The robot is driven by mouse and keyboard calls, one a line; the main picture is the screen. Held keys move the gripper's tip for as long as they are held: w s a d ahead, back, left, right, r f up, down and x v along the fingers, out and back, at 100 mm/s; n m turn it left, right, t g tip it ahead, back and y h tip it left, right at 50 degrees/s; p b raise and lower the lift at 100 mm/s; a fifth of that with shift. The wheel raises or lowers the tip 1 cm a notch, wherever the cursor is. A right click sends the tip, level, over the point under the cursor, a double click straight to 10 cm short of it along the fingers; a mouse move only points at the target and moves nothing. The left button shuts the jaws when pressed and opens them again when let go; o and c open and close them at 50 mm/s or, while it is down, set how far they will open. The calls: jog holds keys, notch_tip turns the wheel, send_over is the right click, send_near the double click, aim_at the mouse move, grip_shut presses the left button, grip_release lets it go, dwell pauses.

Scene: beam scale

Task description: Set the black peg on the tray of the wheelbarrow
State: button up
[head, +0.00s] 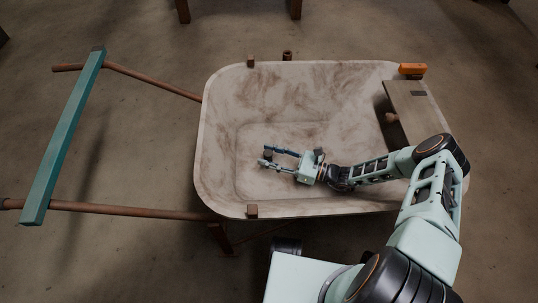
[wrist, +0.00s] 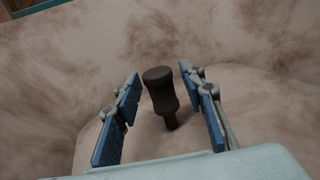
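The black peg (wrist: 160,88) is a dark piece with a thick head and a narrower stem. In the wrist view it is between the two blue-padded fingers of my gripper (wrist: 160,105), with a gap on each side. The gripper is open. The pale, brown-stained tray of the wheelbarrow (head: 320,85) lies beneath and behind the peg; I cannot tell whether the peg's lower end touches it. In the head view my gripper (head: 272,156) is low over the middle of the tray, pointing left. I cannot make out the peg clearly there.
A board (head: 415,110) with a round knob (head: 391,118) lies across the tray's right end, near an orange block (head: 412,69). Small wooden blocks (head: 252,211) sit at the rim. A teal bar (head: 65,135) crosses the handles at left. The tray's left part is bare.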

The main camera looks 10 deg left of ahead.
jog(key=shift+r, duration=0.1)
jog(key=shift+d+r+p, duration=0.1)
jog(key=shift+p, duration=0.2)
jog(key=d, duration=0.4)
jog(key=s+d, duration=0.1)
jog(key=d, duration=0.2)
jog(key=shift+d+p, duration=0.1)
jog(key=shift+p, duration=0.25)
